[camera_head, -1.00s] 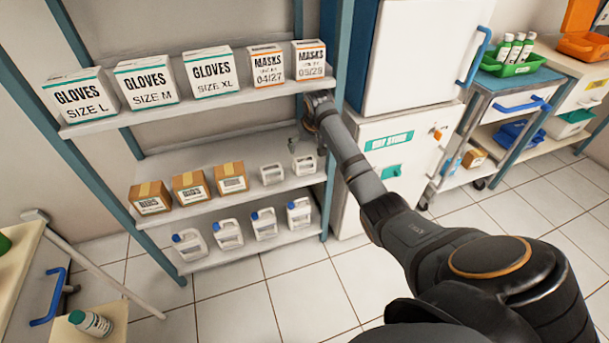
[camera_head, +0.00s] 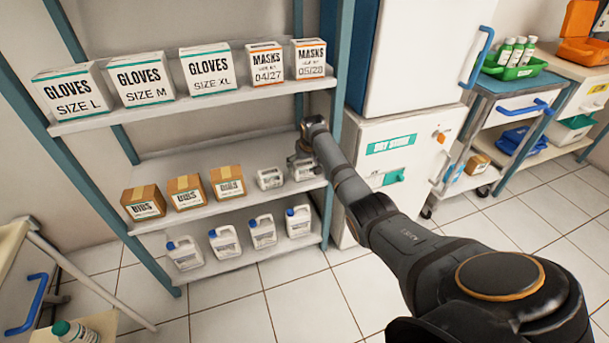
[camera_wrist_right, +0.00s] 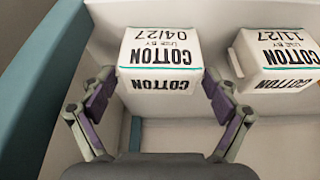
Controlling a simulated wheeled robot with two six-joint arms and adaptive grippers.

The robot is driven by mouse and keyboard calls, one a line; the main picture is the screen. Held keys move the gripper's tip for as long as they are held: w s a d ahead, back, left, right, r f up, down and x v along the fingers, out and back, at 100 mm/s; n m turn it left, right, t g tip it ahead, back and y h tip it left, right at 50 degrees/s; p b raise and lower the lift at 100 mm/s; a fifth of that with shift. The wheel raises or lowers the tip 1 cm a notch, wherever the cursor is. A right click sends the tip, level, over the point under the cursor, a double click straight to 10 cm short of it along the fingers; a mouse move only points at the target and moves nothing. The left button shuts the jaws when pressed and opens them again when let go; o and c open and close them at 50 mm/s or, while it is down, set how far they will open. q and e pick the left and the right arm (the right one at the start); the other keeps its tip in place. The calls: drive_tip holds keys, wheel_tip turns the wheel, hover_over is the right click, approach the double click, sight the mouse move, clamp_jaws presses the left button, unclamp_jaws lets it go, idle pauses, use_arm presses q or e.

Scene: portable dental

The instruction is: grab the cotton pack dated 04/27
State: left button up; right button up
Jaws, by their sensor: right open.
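The cotton pack dated 04/27 (camera_wrist_right: 160,48) is a white box with black print and a teal line, upside down in the right wrist view. My right gripper (camera_wrist_right: 158,98) is open, with one finger on each side of the pack's near end; I cannot tell if they touch it. In the head view this pack (camera_head: 306,173) is the right one on the middle shelf, partly hidden by my right gripper (camera_head: 300,158). The cotton pack dated 11/27 (camera_wrist_right: 275,55) sits beside it, and shows in the head view too (camera_head: 270,178). My left gripper is out of view.
Brown bibs boxes (camera_head: 185,192) stand left on the middle shelf (camera_head: 160,222). Gloves boxes (camera_head: 140,78) and masks boxes (camera_head: 265,65) fill the shelf above; several jugs (camera_head: 224,241) stand below. A teal shelf post (camera_wrist_right: 45,85) is close beside the gripper.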

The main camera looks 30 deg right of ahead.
drive_tip(key=shift+c, duration=0.2)
drive_tip(key=c, duration=0.9)
drive_tip(key=shift+o, duration=0.2)
drive_tip(key=shift+r, duration=0.1)
